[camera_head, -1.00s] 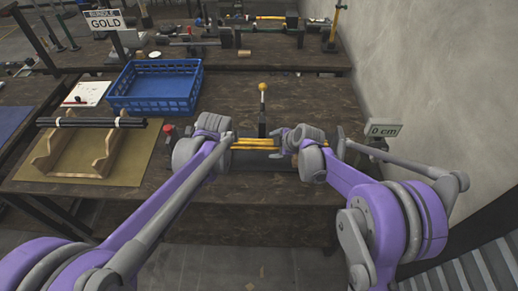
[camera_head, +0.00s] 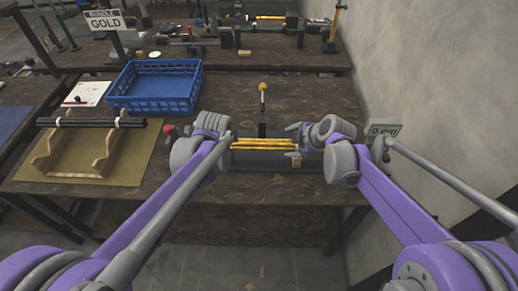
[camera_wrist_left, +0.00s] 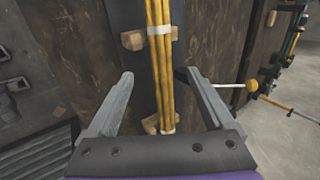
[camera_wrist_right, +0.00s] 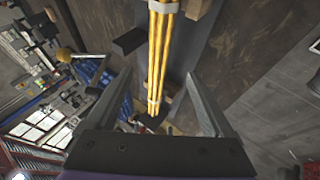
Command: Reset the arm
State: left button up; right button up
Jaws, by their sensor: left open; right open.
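A bundle of thin gold rods (camera_head: 264,143) with pale bands lies along a dark bed on the near table, held on small wooden blocks. It also shows in the left wrist view (camera_wrist_left: 160,60) and the right wrist view (camera_wrist_right: 160,50). My left gripper (camera_wrist_left: 158,74) is open, with the bundle showing between its fingers; in the head view my own wrist mostly hides it. My right gripper (camera_head: 294,141) is open at the bundle's right end. In the right wrist view (camera_wrist_right: 157,76) its fingers stand apart on either side of the bundle. I cannot tell whether either gripper touches it.
A lever with a yellow knob (camera_head: 263,87) stands behind the bundle. A blue crate (camera_head: 155,87) is at the back left, by a "BUNDLE GOLD" sign (camera_head: 105,20). Black rods (camera_head: 90,122) rest on a wooden cradle (camera_head: 70,160) at left. A wall (camera_head: 420,60) bounds the right.

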dwell(0.4)
pick_arm(q)
jog(key=s+a+f+n, duration=0.1)
jog(key=s+a+n, duration=0.2)
jog(key=s+n, duration=0.6)
jog(key=s+a+f+n+g, duration=0.1)
jog(key=s+n, duration=0.8)
jog(key=s, duration=1)
jog(key=shift+s+a+f, duration=0.15)
jog(key=shift+a+f, duration=0.4)
jog(key=shift+a, duration=0.7)
pick_arm(e)
jog(key=s+d+f+m+h, duration=0.1)
jog(key=s+d+m, duration=0.3)
jog(key=s+m, duration=0.5)
jog(key=s+d+f+m+g+h, duration=0.1)
jog(key=s+d+m+h, duration=0.2)
jog(key=s+m, duration=0.7)
jog(key=s+d, duration=0.2)
jog(key=s, duration=0.7)
jog(key=shift+s+f+h, duration=0.15)
jog(key=shift+s+h, duration=0.25)
jog(key=shift+d, duration=0.1)
